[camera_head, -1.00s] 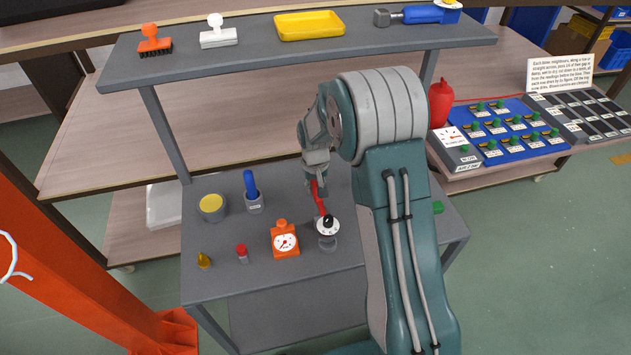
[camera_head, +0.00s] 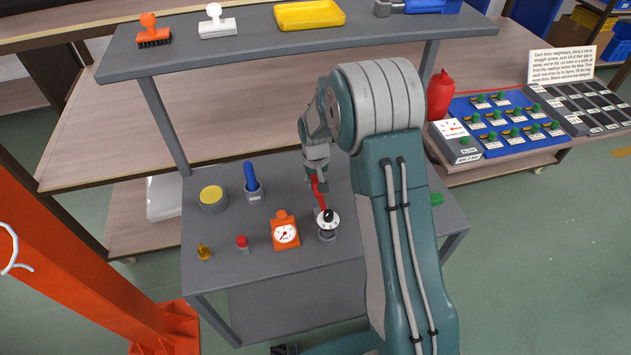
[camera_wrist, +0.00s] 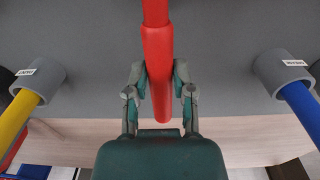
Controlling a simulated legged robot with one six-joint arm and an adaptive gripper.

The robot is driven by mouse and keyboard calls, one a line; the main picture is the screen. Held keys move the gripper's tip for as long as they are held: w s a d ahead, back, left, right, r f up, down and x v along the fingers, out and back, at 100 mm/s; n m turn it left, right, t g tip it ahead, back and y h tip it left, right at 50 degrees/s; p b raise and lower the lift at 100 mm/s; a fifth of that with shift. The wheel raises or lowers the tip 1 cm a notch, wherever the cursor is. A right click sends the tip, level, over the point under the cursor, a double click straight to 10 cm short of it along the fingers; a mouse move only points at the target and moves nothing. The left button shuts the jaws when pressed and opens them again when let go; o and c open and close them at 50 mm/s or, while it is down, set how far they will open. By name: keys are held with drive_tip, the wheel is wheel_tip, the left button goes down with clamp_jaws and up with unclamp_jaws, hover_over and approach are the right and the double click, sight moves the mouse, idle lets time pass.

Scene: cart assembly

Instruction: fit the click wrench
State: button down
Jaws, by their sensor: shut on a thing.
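My gripper (camera_head: 315,178) is shut on a red handle (camera_head: 320,197), which I take to be the click wrench. In the wrist view the fingers (camera_wrist: 160,88) lie on both sides of the red handle (camera_wrist: 157,45), which runs away past the top edge. In the head view the handle slants down from the fingers to a white dial with a black knob (camera_head: 328,219) on a grey stand (camera_head: 327,235). I cannot tell whether the handle touches the dial, and its far end is not clear.
On the grey cart (camera_head: 225,270) stand an orange gauge (camera_head: 285,232), a red-topped piece (camera_head: 242,243), a small yellow piece (camera_head: 204,251), a yellow-topped tin (camera_head: 211,198) and a blue handle (camera_head: 250,177) in a grey cup. The upper shelf (camera_head: 255,50) hangs above, behind my arm.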

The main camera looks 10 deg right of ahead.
drive_tip(key=shift+f, duration=1.5)
drive_tip(key=shift+c, duration=2)
unclamp_jaws()
drive_tip(key=shift+r, duration=0.1)
wheel_tip(320, 180, up, 12)
drive_tip(key=shift+a+f, duration=0.1)
drive_tip(key=shift+f, duration=0.05)
